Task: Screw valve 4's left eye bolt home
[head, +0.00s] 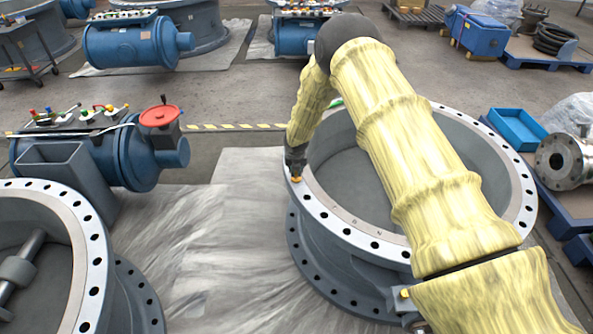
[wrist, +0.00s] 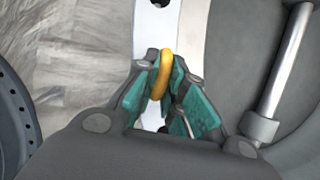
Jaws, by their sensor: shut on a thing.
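The yellow eye bolt (wrist: 160,78) stands between the green-padded fingers of my gripper (wrist: 170,82) in the wrist view, its ring upright and seen nearly edge-on. In the head view the same eye bolt (head: 296,179) shows as a small yellow spot at the left of the top flange of the large grey valve (head: 318,207). My gripper (head: 296,170) points down over it and is shut on it. The bolt's shank and its thread are hidden, so I cannot tell how deep it sits.
My arm in its yellow cover crosses the valve's right side. Another yellow piece (head: 406,293) shows low near the valve's front. Another valve (head: 75,215) stands at the left. A blue actuator (head: 130,155) with a red handwheel lies behind it. Plastic sheeting (head: 225,225) covers the floor between.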

